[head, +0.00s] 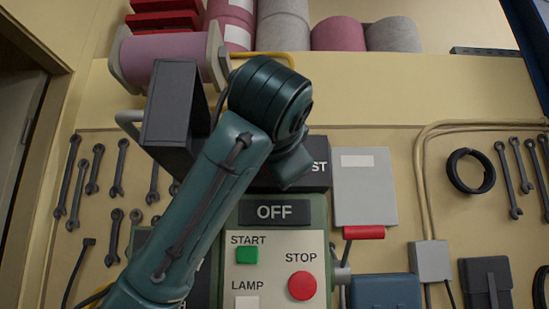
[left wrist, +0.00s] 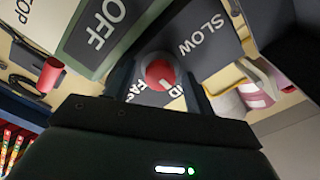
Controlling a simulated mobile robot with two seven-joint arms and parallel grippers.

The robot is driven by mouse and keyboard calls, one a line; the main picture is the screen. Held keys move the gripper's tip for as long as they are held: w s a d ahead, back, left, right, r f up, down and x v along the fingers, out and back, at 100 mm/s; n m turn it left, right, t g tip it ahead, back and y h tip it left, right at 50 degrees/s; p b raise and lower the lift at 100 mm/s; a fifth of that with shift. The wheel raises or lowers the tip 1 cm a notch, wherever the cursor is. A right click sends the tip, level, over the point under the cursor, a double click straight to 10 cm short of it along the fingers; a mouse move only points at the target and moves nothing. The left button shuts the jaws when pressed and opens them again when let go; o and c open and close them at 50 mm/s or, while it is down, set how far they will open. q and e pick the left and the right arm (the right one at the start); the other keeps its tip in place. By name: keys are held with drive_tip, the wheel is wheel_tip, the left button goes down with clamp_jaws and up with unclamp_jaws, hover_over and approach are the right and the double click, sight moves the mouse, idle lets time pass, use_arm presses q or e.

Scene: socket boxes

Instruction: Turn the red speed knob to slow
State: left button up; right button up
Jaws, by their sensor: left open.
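The red round speed knob (left wrist: 160,74) shows in the left wrist view, on a dark plate with the label SLOW (left wrist: 201,34) at upper right and partly covered MID and FAST lettering below. My left gripper (left wrist: 157,66) is open, its two fingers on either side of the knob; I cannot tell whether they touch it. The knob's pointer direction is not clear. In the head view my left arm hides the knob and gripper. The control box (head: 269,240) stands below the arm there. My right gripper is not in view.
The box has an OFF sign (head: 276,212), a green START button (head: 247,254) and a red STOP button (head: 302,285). A red-handled lever (head: 363,232) is at its right. Wrenches (head: 505,180) hang on the wall. A dark box (head: 172,117) is close behind my arm.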

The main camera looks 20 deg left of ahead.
use_arm(q)
drive_tip(key=shift+c, duration=0.5)
drive_tip(key=c, duration=0.9)
drive_tip(key=shift+n, duration=0.3)
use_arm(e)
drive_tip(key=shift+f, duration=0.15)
use_arm(q)
drive_tip(key=n+b, duration=0.4)
drive_tip(key=n, duration=0.7)
drive_tip(key=shift+b, duration=0.3)
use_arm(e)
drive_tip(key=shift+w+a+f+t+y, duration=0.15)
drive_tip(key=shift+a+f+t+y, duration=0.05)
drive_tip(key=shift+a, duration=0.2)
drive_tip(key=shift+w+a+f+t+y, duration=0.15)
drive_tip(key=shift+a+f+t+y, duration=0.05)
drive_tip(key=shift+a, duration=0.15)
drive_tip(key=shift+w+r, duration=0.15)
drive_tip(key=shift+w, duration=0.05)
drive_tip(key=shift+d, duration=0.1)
